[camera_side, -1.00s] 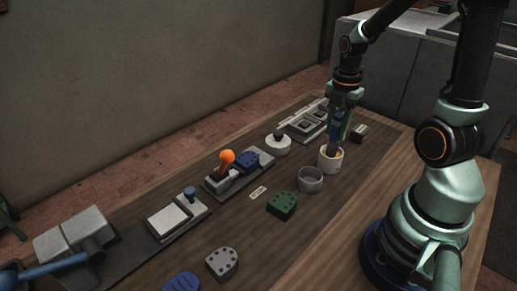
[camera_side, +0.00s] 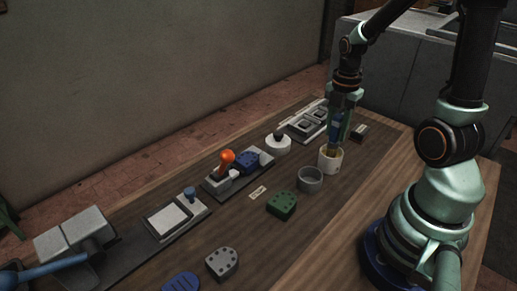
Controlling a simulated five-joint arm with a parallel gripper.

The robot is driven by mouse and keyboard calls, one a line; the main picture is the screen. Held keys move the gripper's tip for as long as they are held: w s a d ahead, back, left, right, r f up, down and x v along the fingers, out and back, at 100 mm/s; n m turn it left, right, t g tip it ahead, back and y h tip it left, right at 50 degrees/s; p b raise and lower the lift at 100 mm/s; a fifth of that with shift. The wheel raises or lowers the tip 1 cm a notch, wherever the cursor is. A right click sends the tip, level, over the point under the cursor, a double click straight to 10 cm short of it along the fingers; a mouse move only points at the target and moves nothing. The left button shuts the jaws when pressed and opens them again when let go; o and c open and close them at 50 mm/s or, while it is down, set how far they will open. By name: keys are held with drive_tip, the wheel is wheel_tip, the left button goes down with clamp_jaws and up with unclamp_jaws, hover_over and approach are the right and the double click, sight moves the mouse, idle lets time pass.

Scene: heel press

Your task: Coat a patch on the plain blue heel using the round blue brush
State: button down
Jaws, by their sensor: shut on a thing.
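My gripper (camera_side: 339,121) points down over a cream cup (camera_side: 330,160) and is shut on a brush with a blue handle (camera_side: 335,131). The brush's lower end is inside the cup, so its bristles and shape are hidden. A dark blue heel (camera_side: 249,162) sits on the press fixture, beside the lever with the orange knob (camera_side: 227,157); its surface is too small to read clearly. Another blue heel (camera_side: 181,284), with stripes, lies at the bottom edge and is partly cut off.
A green heel (camera_side: 282,205) and a grey heel (camera_side: 222,264), both dotted, lie on the bench. A grey ring-like cup (camera_side: 310,180) stands in front of the cream cup. A round white pot with a dark knob (camera_side: 278,143) and a tray (camera_side: 308,122) are behind. Bare wood is in front.

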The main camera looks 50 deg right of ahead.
sight(339, 116)
drive_tip(key=shift+r, duration=3.5)
